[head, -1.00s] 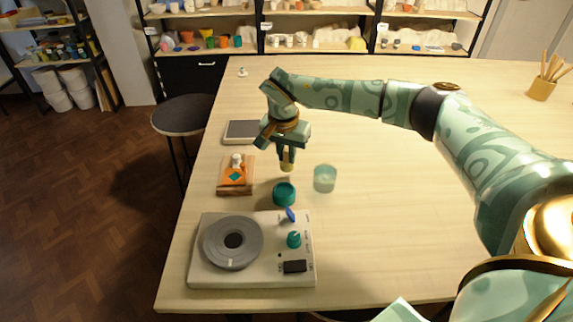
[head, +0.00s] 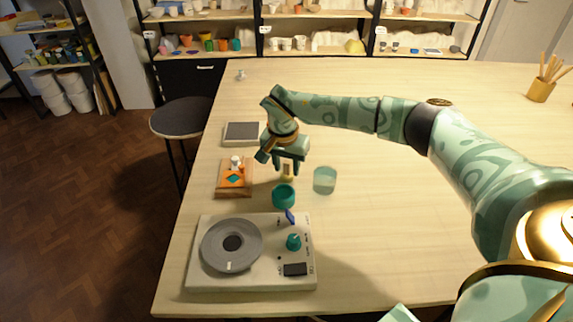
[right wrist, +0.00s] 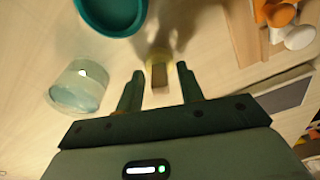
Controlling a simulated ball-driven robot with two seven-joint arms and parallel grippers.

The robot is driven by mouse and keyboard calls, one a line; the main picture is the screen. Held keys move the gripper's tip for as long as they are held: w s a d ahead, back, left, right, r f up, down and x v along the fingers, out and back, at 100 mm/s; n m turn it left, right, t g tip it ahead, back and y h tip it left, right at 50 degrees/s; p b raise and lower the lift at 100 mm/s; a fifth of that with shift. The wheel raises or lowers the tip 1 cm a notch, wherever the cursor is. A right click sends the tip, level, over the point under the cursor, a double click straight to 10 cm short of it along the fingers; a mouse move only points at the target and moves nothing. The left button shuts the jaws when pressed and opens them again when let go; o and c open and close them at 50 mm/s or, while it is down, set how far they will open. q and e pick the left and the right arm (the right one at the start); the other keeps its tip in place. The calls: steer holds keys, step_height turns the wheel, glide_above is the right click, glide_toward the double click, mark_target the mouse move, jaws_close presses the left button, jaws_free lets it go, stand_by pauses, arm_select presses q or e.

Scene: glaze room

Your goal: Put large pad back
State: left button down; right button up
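A small upright piece with a grey-brown grip and a yellow round base (head: 287,177) stands on the table. It may be the large pad; I cannot tell for sure. My right gripper (head: 289,168) is above it, pointing down. In the right wrist view the fingers of my right gripper (right wrist: 158,70) are spread, with the piece (right wrist: 160,76) between and beyond them and gaps on both sides. A wooden board (head: 221,192) with an orange top, a teal diamond and a white knob lies to the left. My left gripper is out of view.
A teal bowl (head: 284,196) is just in front of the piece, and a clear glass (head: 325,180) stands to its right. A wheel machine (head: 210,280) is at the near left. A grey-topped slab (head: 242,131) lies behind the board.

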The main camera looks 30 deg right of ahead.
step_height(320, 180, up, 12)
steer(key=s+a+p, duration=0.1)
steer(key=p, duration=0.2)
steer(key=shift+a, duration=0.2)
